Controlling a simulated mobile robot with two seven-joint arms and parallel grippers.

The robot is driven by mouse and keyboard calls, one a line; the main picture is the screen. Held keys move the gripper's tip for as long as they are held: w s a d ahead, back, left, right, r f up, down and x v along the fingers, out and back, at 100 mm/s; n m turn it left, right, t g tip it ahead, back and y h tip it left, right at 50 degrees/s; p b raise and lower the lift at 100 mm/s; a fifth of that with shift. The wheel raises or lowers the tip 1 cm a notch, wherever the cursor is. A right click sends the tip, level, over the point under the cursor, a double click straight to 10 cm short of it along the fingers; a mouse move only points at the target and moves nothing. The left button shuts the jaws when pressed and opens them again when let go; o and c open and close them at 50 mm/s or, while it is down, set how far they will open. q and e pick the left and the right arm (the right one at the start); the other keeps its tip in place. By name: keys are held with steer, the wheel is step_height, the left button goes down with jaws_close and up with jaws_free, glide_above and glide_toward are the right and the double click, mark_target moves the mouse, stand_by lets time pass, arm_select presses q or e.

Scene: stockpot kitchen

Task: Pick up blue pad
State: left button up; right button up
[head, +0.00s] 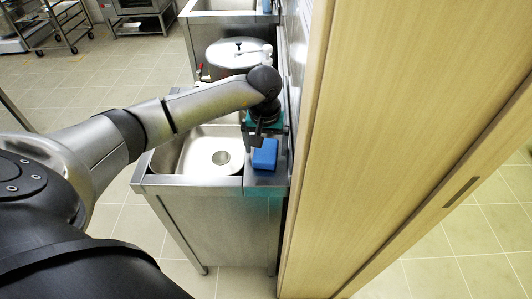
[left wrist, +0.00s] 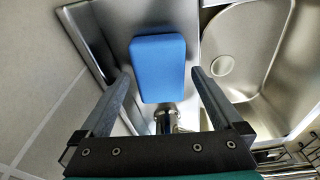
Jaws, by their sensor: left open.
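The blue pad (head: 265,155) is a small rounded block lying on the narrow steel ledge at the right of the sink. In the left wrist view the pad (left wrist: 158,66) shows whole, ahead of the fingers. My left gripper (head: 256,136) is open and empty, just behind the pad in the head view. In the left wrist view its two fingertips (left wrist: 160,73) spread wider than the pad, one toward each side of its lower part. How far the fingertips are above the pad is hard to tell. My right gripper is not in view.
The steel sink basin (head: 190,155) is left of the pad. A lidded stockpot (head: 238,53) stands behind. A metal faucet-like fitting (left wrist: 166,121) shows below the pad in the wrist view. A wooden door panel (head: 400,110) is close on the right. Open tiled floor is at left.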

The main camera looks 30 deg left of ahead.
mark_target(266, 150)
arm_select(q)
steer(key=shift+f+b, duration=0.25)
steer(key=shift+b, duration=0.1)
stand_by(0.5)
steer(key=shift+c, duration=0.4)
steer(key=c, duration=1.2)
steer(key=shift+o, duration=0.2)
steer(key=shift+r, duration=0.15)
steer(key=shift+r+p, duration=0.15)
steer(key=shift+p, duration=0.15)
step_height(266, 150, up, 20)
steer(key=p, duration=0.1)
steer(key=shift+p, duration=0.4)
